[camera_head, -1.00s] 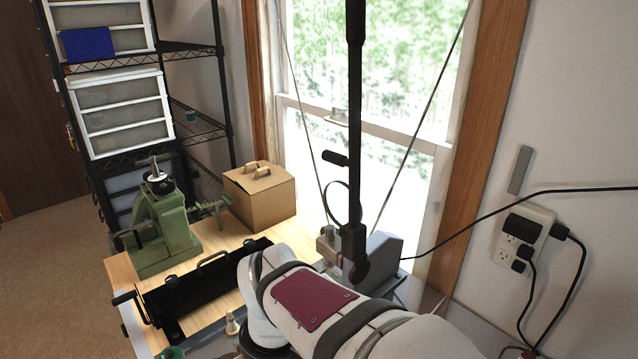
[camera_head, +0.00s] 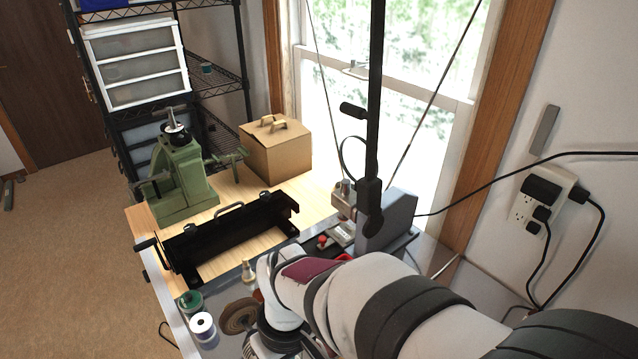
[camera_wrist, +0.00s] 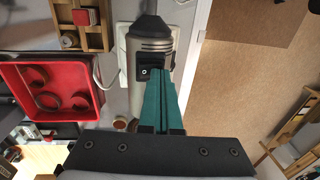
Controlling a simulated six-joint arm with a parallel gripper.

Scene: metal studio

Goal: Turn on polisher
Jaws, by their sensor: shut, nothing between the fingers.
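The polisher's silver cylindrical motor (camera_wrist: 150,31) lies under my gripper in the wrist view. A small black switch plate (camera_wrist: 147,72) with a white round mark sits on its side. My gripper (camera_wrist: 158,76) has teal fingers pressed together with nothing between them. Their tips are right beside the switch and overlap its right edge in the picture; I cannot tell if they touch. In the head view a brown buffing wheel (camera_head: 238,316) shows at the bench's front, left of my arm. My arm hides much of the polisher and the fingers there.
A red tray (camera_wrist: 87,72) with round pieces lies left of the motor in the wrist view. In the head view, spools (camera_head: 203,326), a black metal frame (camera_head: 225,238), a green press (camera_head: 180,180) and a cardboard box (camera_head: 275,150) stand on the bench.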

